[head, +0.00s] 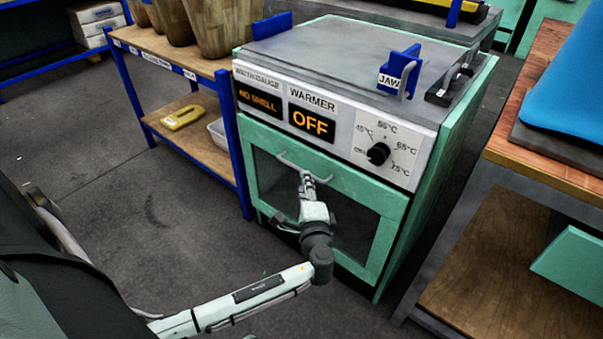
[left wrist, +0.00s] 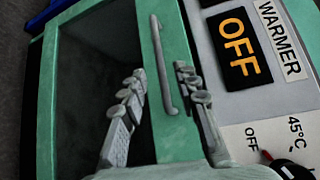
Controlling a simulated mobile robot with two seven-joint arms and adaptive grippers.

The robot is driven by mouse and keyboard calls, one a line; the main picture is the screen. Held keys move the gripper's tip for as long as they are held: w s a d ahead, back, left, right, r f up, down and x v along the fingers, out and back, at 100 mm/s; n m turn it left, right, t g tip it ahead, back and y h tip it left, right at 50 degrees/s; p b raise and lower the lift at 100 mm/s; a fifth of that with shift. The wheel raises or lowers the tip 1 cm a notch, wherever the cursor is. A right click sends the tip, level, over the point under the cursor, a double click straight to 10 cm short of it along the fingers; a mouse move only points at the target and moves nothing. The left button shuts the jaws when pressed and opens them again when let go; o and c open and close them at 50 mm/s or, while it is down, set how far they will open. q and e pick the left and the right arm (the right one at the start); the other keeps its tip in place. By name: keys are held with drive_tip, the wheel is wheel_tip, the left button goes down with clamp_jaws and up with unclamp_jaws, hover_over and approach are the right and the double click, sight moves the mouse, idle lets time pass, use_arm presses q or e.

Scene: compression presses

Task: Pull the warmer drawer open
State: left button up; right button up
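The warmer drawer (head: 350,181) is the green-framed front with a dark window in the lower part of the press cabinet. It appears shut, flush with the cabinet. Its grey bar handle (head: 291,164) runs across the top of the front. My left gripper (head: 307,178) is at the handle. In the left wrist view, the handle (left wrist: 162,62) lies between the two spread fingers of the gripper (left wrist: 160,88), one on each side. I see no clear contact with the bar. My right gripper is not in view.
Above the drawer, the warmer display (head: 311,122) reads OFF, beside a temperature dial (head: 378,153). A blue-framed shelf (head: 168,64) stands at left, and a wooden bench (head: 546,133) at right. The floor (head: 128,170) before the cabinet's left side is clear.

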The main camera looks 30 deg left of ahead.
use_arm(q)
drive_tip(key=x, duration=0.7)
clamp_jaws()
idle(0.3)
